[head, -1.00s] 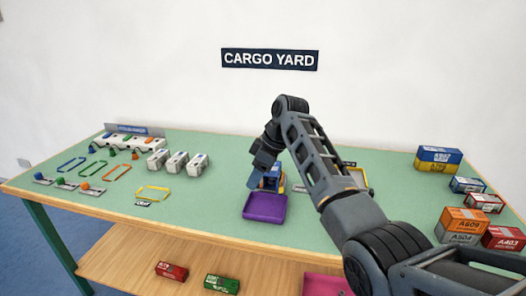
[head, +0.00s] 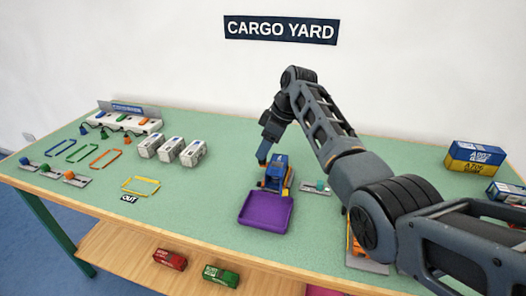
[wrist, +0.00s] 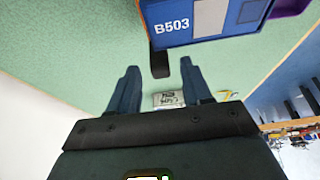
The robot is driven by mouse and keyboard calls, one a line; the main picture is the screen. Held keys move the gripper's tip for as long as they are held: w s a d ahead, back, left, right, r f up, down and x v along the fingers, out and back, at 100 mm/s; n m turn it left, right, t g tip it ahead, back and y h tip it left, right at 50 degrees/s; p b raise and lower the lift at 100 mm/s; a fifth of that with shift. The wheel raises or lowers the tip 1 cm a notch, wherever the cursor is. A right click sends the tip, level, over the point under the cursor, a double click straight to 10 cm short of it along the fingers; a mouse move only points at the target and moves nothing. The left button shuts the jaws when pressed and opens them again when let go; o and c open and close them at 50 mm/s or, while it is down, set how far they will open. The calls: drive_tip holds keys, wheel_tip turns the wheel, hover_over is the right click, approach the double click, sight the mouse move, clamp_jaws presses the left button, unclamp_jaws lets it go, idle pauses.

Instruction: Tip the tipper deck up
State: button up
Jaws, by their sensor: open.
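The purple tipper deck (head: 265,211) looks level, its open tray facing the front of the green table. A blue container (head: 277,170) stands behind it, and a corner of the deck shows at the top right of the wrist view (wrist: 290,7). In the wrist view the blue container (wrist: 195,18) reads B503, and a dark tab (wrist: 160,66) sticks out beneath it. My gripper (wrist: 158,78) is open, with the tab between its fingers and no visible grip on it. In the head view my gripper (head: 263,158) is just left of the blue container.
Three white containers (head: 170,149) stand to the left, near coloured frames (head: 106,158). A small plate with a teal knob (head: 320,186) lies to the right of the tipper. Stacked containers (head: 475,157) stand at the far right. The table between the white containers and tipper is clear.

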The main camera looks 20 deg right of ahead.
drive_tip(key=shift+x, duration=1.25)
drive_tip(key=shift+c, duration=0.5)
clamp_jaws()
